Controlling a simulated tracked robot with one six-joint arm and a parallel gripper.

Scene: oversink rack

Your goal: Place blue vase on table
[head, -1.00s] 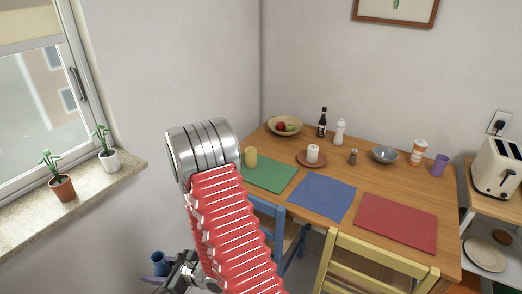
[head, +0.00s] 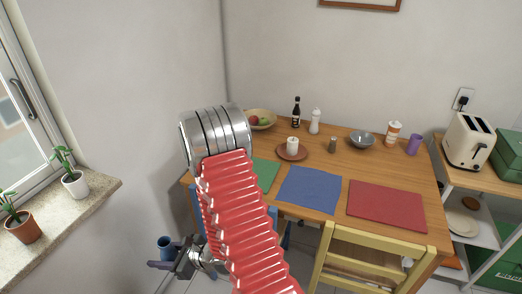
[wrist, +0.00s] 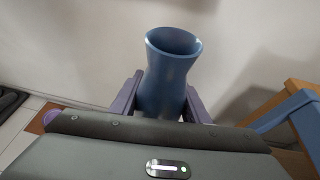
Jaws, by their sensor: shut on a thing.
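The blue vase (wrist: 165,85) stands upright between the two fingers of my gripper (wrist: 160,100) in the wrist view, and the fingers are shut on it. In the head view the vase (head: 166,247) shows low at the left, held by my gripper (head: 176,262), below the height of the tabletop. The wooden table (head: 331,170) is up and to the right of the gripper. My red ribbed arm hides the table's left front part. The lower part of the vase is hidden in the wrist view.
A green mat (head: 266,174), blue mat (head: 309,190) and red mat (head: 386,205) lie along the table's front. A candle on a plate (head: 292,150), a fruit bowl (head: 262,119), a grey bowl (head: 361,139) and a purple cup (head: 414,144) stand behind them. A yellow chair (head: 370,245) blocks the front.

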